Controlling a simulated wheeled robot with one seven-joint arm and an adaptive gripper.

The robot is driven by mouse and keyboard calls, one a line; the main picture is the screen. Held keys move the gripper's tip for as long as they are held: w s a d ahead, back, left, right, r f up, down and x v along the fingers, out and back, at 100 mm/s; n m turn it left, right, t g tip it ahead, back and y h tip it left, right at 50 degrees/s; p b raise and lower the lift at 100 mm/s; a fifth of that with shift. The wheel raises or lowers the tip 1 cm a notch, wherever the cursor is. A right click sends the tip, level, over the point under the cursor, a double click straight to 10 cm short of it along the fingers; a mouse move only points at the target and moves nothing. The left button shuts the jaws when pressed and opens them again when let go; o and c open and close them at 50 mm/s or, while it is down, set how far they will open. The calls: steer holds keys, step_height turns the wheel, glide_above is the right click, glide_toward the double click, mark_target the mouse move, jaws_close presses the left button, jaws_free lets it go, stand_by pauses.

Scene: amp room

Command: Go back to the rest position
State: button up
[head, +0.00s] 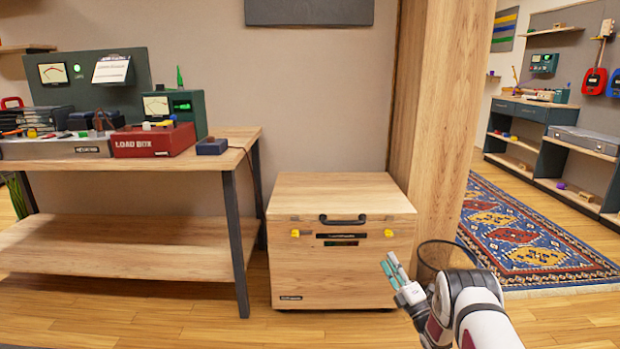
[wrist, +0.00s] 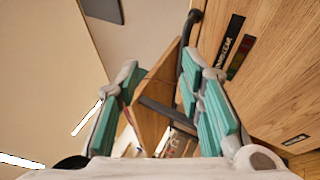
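My gripper (head: 393,270) shows at the lower right in the head view, in front of the right part of the wooden chest's front face. In the wrist view its two teal-padded fingers (wrist: 160,90) stand apart with nothing between them. The wooden chest (head: 345,195) stands on the floor with its lid closed and a dark handle (head: 343,220) on the front. The chest front also fills the right of the wrist view (wrist: 265,75).
A workbench (head: 120,168) with a red load box (head: 153,140) and other gear stands at the left. A wooden post (head: 445,110) and a dark wire bin (head: 440,256) are right of the chest. A patterned rug (head: 530,240) lies beyond, and open floor lies in front.

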steer(key=w+d+r+m+g+h, duration=0.1)
steer(key=w+r+m+h, duration=0.2)
steer(key=r, duration=0.4)
steer(key=w+d+r+m+g+h, duration=0.1)
steer(key=w+r+m+g+h, duration=0.2)
steer(key=r, duration=0.5)
steer(key=s+r+m+g+h, duration=0.4)
steer(key=s+r+m, duration=0.45)
steer(key=r, duration=0.35)
steer(key=s+a+m+g+p, duration=0.1)
steer(key=s+a+m+g, duration=0.25)
steer(key=s, duration=1.65)
steer(key=s+a+r+m+g+y, duration=0.15)
steer(key=s+m+g, duration=0.3)
steer(key=s, duration=1.65)
steer(key=s+a+m+g+h+p, duration=0.1)
steer(key=s+a+m+g, duration=0.3)
steer(key=s, duration=1.6)
step_height(320, 180, up, 39)
steer(key=n+t+p, duration=0.1)
steer(key=t+p, duration=0.1)
steer(key=p, duration=3.5)
steer(key=shift+d+n+t, duration=0.35)
steer(key=shift+d+t, duration=0.05)
steer(key=shift+f+y, duration=0.1)
steer(key=shift+y, duration=0.15)
